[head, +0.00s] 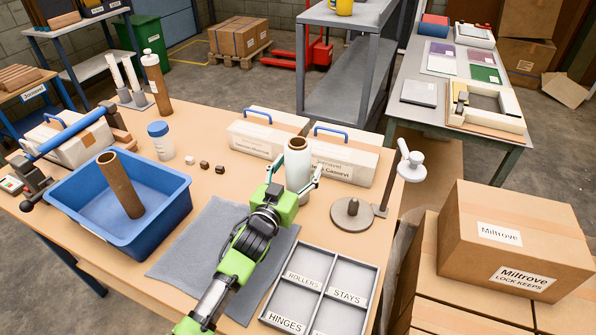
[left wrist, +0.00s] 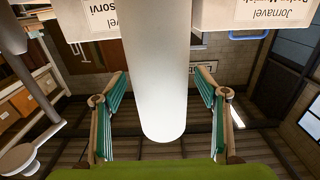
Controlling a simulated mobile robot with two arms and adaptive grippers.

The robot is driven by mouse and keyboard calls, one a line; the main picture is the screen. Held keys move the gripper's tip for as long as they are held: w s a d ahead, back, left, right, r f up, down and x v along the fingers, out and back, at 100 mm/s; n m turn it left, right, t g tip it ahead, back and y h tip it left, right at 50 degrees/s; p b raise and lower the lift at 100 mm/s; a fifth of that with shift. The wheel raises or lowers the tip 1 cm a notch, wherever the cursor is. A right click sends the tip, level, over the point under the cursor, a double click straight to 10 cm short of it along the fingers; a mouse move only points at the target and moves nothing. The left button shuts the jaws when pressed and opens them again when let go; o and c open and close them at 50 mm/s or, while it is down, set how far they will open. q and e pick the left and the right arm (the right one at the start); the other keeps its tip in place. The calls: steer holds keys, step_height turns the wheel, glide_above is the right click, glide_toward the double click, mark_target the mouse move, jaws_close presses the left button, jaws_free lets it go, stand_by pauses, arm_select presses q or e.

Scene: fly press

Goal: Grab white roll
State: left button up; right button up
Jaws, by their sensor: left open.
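The white roll (head: 298,168) stands upright on the wooden table, with a brown core showing at its top. My left gripper (head: 295,182) is open, with its green-padded fingers spread to either side of the roll's lower part. In the left wrist view the roll (left wrist: 155,70) lies between the two open fingers (left wrist: 160,110), with a visible gap on each side. I cannot tell whether any part of the gripper touches it. My right gripper is not in view.
White boxes with blue handles (head: 262,135) stand close behind the roll. A round-based stand (head: 352,214) is to its right. A labelled grey tray (head: 322,287) lies in front, and a blue tub (head: 175,208) holding a brown tube (head: 120,185) is at left.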

arm_select(q)
steer(key=shift+w, duration=0.15)
steer(key=c, duration=1.6)
steer(key=shift+r, duration=0.2)
steer(key=shift+c, duration=0.4)
